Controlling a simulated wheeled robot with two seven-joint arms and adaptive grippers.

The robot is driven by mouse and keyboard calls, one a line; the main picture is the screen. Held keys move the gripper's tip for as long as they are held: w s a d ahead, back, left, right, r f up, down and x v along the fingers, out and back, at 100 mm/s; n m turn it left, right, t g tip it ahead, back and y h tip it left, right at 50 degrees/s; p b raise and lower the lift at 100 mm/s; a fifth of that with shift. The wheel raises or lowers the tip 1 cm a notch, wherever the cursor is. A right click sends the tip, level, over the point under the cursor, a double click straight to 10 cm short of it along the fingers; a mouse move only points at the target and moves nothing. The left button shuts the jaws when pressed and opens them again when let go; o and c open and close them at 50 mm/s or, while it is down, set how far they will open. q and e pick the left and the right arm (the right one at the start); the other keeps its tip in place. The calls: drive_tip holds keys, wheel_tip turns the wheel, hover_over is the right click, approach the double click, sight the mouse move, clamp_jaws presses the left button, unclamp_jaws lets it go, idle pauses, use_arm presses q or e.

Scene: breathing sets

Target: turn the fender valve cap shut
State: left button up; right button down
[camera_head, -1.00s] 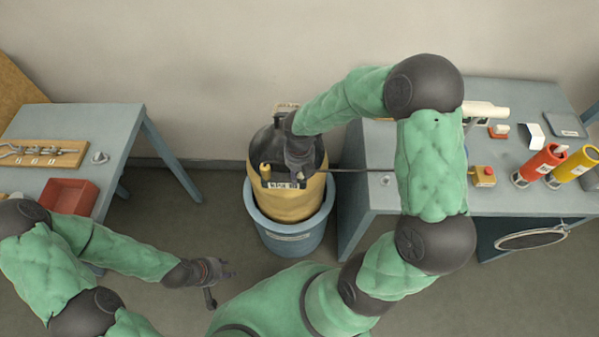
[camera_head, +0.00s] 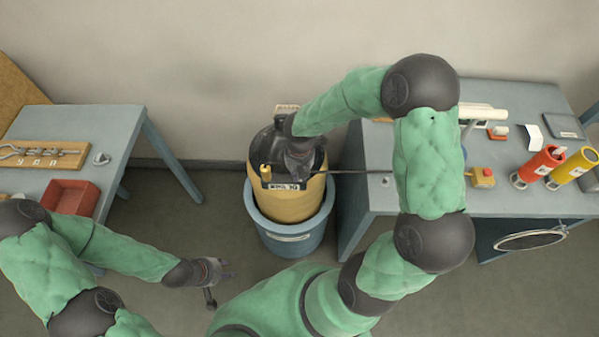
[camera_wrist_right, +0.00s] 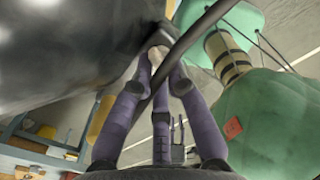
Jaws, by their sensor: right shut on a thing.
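A yellow cylinder (camera_head: 290,206) with a black top stands upright in a blue tub (camera_head: 292,241) on the floor. A small yellow knob (camera_head: 265,171) sits at the near left of its black top. My right gripper (camera_head: 299,170) is over the black top. In the right wrist view its fingers (camera_wrist_right: 158,68) close around a small pale piece, which I take as the valve cap (camera_wrist_right: 157,52); the fingertips hide most of it. My left gripper (camera_head: 220,275) is open and empty above the floor, left of the tub.
A thin dark line (camera_head: 355,172) runs from the black top to the right table (camera_head: 480,205), which holds red and yellow cylinders (camera_head: 538,166). The left table (camera_head: 95,125) holds a red tray (camera_head: 70,197). Floor is clear between the left table and the tub.

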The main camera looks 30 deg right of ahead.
drive_tip(key=m, duration=0.3)
drive_tip(key=shift+w+m, duration=0.1)
drive_tip(key=shift+m, duration=0.3)
drive_tip(key=m, duration=0.3)
drive_tip(key=shift+m, duration=0.3)
drive_tip(key=m, duration=0.3)
drive_tip(key=shift+w+d+m, duration=0.1)
drive_tip(key=shift+d+m, duration=0.05)
drive_tip(key=shift+m, duration=0.15)
drive_tip(key=shift+m+b, duration=0.65)
drive_tip(key=shift+m, duration=1.25)
drive_tip(key=c, duration=1.2)
unclamp_jaws()
